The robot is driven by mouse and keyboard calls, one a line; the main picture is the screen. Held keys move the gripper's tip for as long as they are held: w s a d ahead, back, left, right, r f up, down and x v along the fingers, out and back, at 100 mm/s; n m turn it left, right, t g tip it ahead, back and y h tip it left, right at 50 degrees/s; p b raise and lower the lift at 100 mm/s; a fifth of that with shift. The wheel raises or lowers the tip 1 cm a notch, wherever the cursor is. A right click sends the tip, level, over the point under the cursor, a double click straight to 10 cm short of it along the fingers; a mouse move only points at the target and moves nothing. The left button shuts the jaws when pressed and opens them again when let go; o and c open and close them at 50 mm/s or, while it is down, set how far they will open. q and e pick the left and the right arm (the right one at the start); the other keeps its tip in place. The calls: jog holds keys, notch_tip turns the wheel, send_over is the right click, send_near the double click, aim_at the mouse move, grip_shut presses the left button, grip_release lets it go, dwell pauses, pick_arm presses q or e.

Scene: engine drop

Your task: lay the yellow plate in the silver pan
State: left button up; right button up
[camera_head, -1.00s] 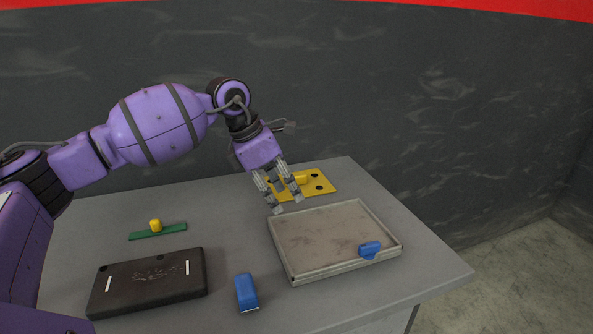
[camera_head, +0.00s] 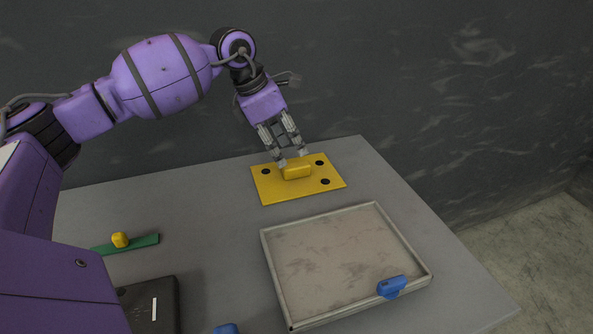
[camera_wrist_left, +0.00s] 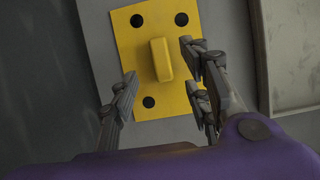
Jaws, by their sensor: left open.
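The yellow plate (camera_head: 270,187) lies flat on the table behind the pan, with black round spots near its corners and a raised yellow block-shaped handle (camera_head: 297,171) in its middle. The plate (camera_wrist_left: 185,98) and handle (camera_wrist_left: 160,60) also show in the left wrist view. My left gripper (camera_head: 292,158) is open and points down at the handle; its fingers (camera_wrist_left: 158,78) stand apart on either side of the handle's near end, holding nothing. The silver pan (camera_head: 290,224) is a shallow tray in front of the plate; its edge (camera_wrist_left: 285,110) shows at the wrist view's right. My right gripper is out of view.
A blue block (camera_head: 391,287) sits at the pan's right front rim. A green strip (camera_head: 145,242) with a yellow knob (camera_head: 120,240) lies at left. A dark case (camera_head: 165,300) and another blue piece (camera_head: 226,328) are at the front. The grey table (camera_head: 215,210) is clear between strip and pan.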

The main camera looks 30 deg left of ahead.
aim_at(296, 165)
pick_arm(q)
jog(key=x, duration=0.6)
jog(key=shift+f+p, duration=0.1)
jog(key=shift+p, duration=0.3)
grip_shut()
